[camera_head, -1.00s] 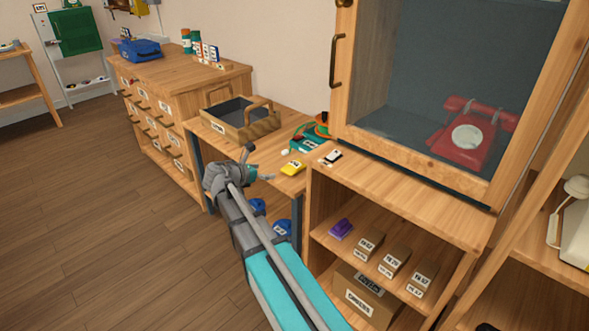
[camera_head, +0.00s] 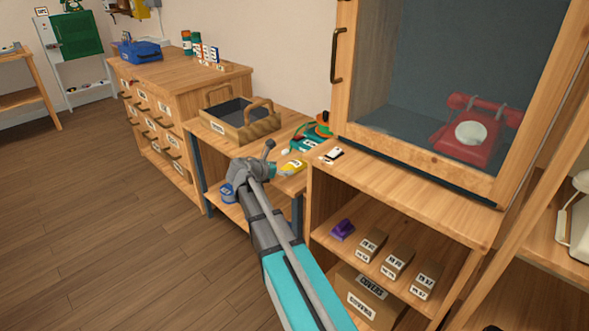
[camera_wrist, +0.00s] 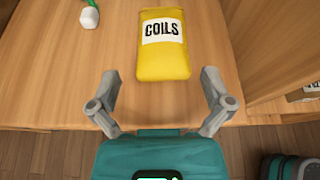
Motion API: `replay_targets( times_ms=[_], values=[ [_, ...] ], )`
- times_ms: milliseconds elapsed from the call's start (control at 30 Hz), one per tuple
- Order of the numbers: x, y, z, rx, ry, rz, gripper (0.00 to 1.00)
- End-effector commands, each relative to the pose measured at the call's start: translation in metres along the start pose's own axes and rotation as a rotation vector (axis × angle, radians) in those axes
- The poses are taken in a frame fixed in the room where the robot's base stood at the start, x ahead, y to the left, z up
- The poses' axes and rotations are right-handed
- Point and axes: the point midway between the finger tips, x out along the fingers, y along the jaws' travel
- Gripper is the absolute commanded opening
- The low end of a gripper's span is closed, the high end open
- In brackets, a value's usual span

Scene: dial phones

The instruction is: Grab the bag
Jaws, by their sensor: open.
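The bag is a small yellow packet (camera_wrist: 164,58) with a white label reading "COILS". It lies flat on a wooden table (camera_wrist: 60,72) in the wrist view, close to the front edge. My gripper (camera_wrist: 161,100) is open and empty, its fingers spread on either side of the bag's near end, with the bag centred between them and beyond. I cannot tell the exact height of the fingers above the table. In the head view the bag (camera_head: 292,168) shows just right of my gripper (camera_head: 278,171), partly covered by it.
A wooden tray with handles (camera_head: 240,122) stands on the same table, left of the bag. A teal item (camera_head: 306,146) lies behind it. A small white object (camera_wrist: 89,17) lies left of the bag. A cabinet with a red phone (camera_head: 470,135) stands at right.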

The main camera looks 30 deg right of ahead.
Motion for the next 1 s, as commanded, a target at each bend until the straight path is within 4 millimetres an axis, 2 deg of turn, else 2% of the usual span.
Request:
replay_targets(
  times_ms=[267,733,1000],
  values=[
    [0.003,-0.001,-0.001,0.0,0.0,-0.001,1.0],
    [0.05,-0.003,-0.003,0.001,-0.001,-0.001,1.0],
    [0.052,-0.004,-0.002,0.0,0.0,0.0,1.0]
  ],
)
